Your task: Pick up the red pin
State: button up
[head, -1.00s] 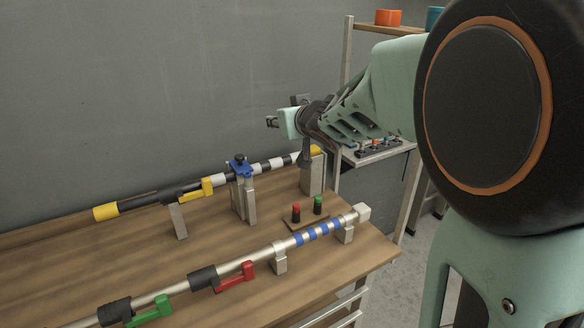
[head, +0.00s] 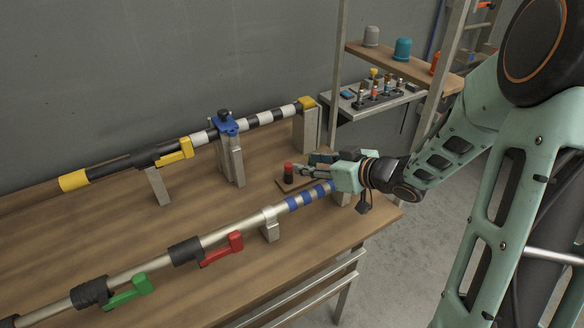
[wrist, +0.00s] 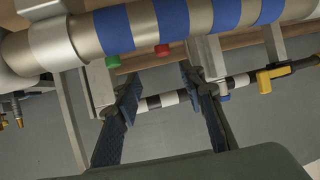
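The red pin (head: 288,172) stands upright with a dark lower part on a small wooden base (head: 287,187) on the bench. In the wrist view the red pin (wrist: 162,50) shows partly behind the blue-striped pole (wrist: 172,20). My gripper (head: 307,164) is just right of the pin in the head view, low over the bench. In the wrist view my gripper (wrist: 159,72) has its fingers spread with nothing between them, and the pin appears beyond the gap. The green pin (wrist: 113,61) shows left of the red one there; my gripper hides it in the head view.
The silver pole with blue bands (head: 307,197) runs close in front of my gripper. A black-and-white pole (head: 266,118) with a blue clamp (head: 227,125) lies behind on posts. A shelf rack (head: 375,103) stands at the right. The bench between the poles is mostly clear.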

aim_at(290, 165)
jog(key=x, duration=0.5)
jog(key=s+b+x, duration=0.1)
jog(key=x, duration=0.2)
jog(key=shift+w+a+f, duration=0.2)
jog(key=shift+a+f, duration=0.15)
jog(key=shift+f, duration=0.15)
jog(key=shift+w+a+f, duration=0.1)
jog(key=shift+w+a, duration=0.05)
jog(key=shift+w, duration=0.05)
jog(key=shift+c, duration=0.3)
grip_shut()
